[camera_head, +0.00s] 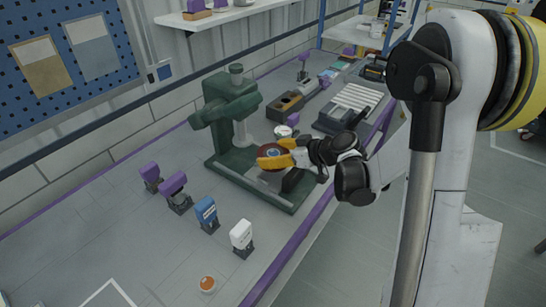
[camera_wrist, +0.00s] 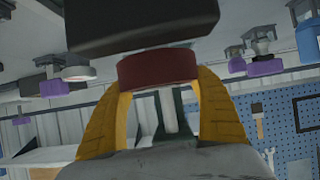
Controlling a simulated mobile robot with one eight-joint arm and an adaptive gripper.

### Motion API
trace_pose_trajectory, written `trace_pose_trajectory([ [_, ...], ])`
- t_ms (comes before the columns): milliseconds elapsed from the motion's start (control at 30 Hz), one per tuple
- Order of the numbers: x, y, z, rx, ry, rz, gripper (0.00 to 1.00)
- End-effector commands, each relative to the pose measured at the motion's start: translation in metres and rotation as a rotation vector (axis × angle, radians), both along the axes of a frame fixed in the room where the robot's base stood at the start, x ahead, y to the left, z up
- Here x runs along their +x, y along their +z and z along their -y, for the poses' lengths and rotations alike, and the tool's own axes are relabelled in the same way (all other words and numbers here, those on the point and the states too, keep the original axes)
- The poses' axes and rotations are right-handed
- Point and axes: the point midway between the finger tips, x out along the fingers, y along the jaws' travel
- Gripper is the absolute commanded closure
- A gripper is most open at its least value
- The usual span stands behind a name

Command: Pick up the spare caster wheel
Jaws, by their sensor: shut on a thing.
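The caster wheel is a dark red disc with a light centre (camera_head: 272,153), seen over the base of the green press-like machine (camera_head: 232,108). It also shows in the wrist view as a dark red band (camera_wrist: 158,67). My gripper (camera_head: 275,156) has yellow fingers on both sides of the wheel and is shut on it. In the wrist view the fingertips (camera_wrist: 160,72) hold its sides. A black block (camera_wrist: 140,25) is close to the wheel there; I cannot tell whether they touch. Part of the wheel's rim is hidden by the fingers.
On the bench (camera_head: 110,240) stand two purple-topped pieces (camera_head: 174,187), a blue one (camera_head: 206,211) and a white one (camera_head: 241,236). An orange button (camera_head: 207,283) is near the front. A grey ribbed tray (camera_head: 350,103) and a brown block (camera_head: 286,105) lie behind. The bench's left part is clear.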

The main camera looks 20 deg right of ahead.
Motion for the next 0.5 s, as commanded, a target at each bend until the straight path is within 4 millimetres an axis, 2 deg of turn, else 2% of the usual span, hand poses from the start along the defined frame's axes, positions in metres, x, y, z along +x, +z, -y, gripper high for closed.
trace_pose_trajectory([
  [267,-0.016,0.022,0.029,0.000,-0.004,0.000,0.67],
  [500,-0.039,0.050,0.067,0.001,-0.006,0.001,0.67],
])
